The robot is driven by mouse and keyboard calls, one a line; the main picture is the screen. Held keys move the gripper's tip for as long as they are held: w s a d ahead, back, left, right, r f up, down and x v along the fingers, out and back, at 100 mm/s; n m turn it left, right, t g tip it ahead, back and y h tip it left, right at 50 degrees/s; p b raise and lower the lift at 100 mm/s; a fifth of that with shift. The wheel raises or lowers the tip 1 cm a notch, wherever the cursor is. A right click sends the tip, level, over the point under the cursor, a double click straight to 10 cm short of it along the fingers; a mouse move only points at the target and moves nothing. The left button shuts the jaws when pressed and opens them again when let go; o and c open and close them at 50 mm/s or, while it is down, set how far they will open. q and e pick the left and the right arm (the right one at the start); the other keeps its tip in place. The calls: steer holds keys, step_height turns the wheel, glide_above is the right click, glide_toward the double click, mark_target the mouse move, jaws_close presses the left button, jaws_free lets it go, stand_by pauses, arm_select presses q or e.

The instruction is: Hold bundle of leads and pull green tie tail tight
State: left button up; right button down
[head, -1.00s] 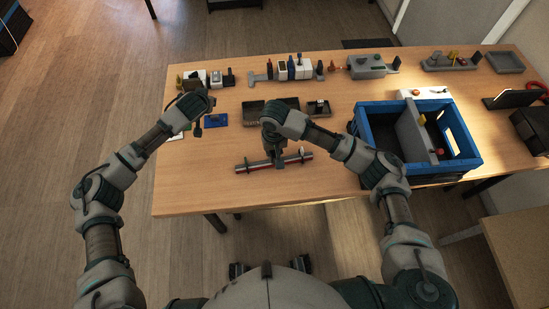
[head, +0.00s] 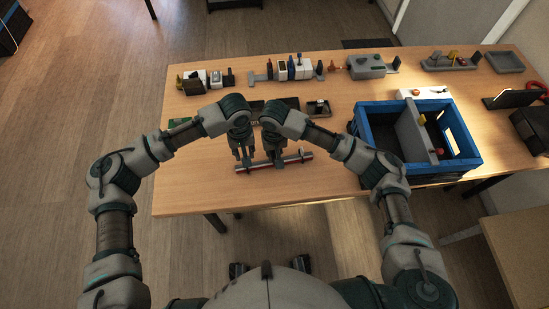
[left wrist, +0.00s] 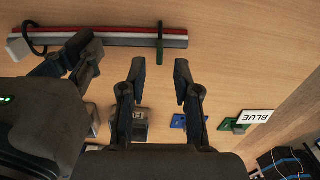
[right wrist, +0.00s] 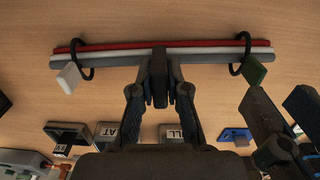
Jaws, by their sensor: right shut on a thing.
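The bundle of leads (head: 298,157), with red, white and grey strands, lies near the table's front edge. My right gripper (right wrist: 159,72) is shut on its middle. In the right wrist view a black tie with a green tail (right wrist: 254,72) loops the bundle on the right, and one with a white tab (right wrist: 68,78) on the left.
A blue crate (head: 468,172) with a grey divider stands right of the bundle. Small trays (head: 318,107) lie behind my grippers, and a row of small parts (head: 292,70) stands farther back. The table's front left is clear.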

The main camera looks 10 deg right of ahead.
arm_select(q)
steer(key=shift+f, duration=2.55)
jaws_close()
steer(key=shift+r, duration=1.5)
steer(key=shift+o, duration=0.6)
jaws_free()
